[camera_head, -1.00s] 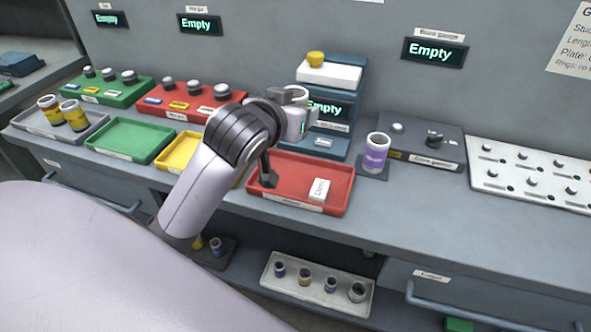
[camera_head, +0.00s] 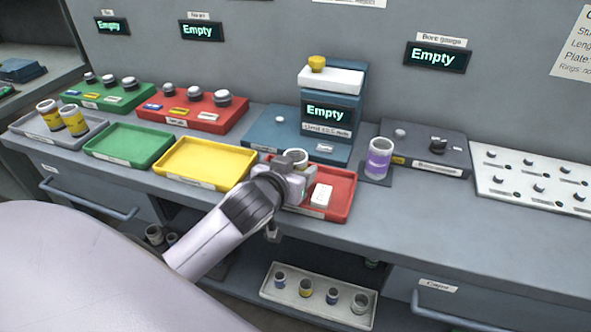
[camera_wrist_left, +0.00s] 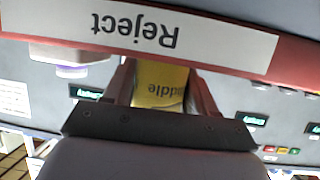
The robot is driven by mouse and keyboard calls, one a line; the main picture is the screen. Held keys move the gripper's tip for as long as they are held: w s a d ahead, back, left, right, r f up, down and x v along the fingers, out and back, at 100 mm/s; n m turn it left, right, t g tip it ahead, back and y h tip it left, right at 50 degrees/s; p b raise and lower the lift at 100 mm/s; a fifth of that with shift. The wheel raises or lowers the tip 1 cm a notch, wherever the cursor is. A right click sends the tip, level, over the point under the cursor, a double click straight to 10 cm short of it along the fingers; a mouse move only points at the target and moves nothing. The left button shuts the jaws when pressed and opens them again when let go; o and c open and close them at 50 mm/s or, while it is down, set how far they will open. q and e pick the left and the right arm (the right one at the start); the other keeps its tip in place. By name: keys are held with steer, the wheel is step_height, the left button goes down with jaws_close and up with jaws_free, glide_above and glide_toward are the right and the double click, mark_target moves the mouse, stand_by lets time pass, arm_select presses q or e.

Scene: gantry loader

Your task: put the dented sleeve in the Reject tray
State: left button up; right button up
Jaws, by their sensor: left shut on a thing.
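My left gripper (camera_head: 298,170) is shut on a sleeve (camera_head: 297,156) with an open grey rim, over the left part of the red Reject tray (camera_head: 340,212). The left wrist view shows the sleeve's yellow band (camera_wrist_left: 160,84), with lettering ending in "addle", between the fingers (camera_wrist_left: 160,100). The tray's Reject label (camera_wrist_left: 175,30) crosses that view upside down. I cannot see a dent, nor tell whether the sleeve touches the tray floor. My right gripper is not in view.
A purple-banded sleeve (camera_head: 379,158) stands right of the tray, beside the bore gauge (camera_head: 425,150). A blue gauge stand (camera_head: 332,115) is behind. Empty yellow (camera_head: 240,149) and green (camera_head: 135,163) trays lie left. Two yellow-banded sleeves stand in the grey tray (camera_head: 30,124).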

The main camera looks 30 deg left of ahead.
arm_select(q)
steer(key=o, duration=1.3)
steer(key=shift+f, duration=0.1)
steer(key=shift+o, duration=0.2)
steer(key=shift+r, duration=0.25)
steer(key=shift+s, duration=0.35)
steer(key=p+v, duration=0.1)
steer(key=v, duration=0.8)
steer(key=shift+s+r, duration=0.2)
steer(key=shift+v, duration=0.9)
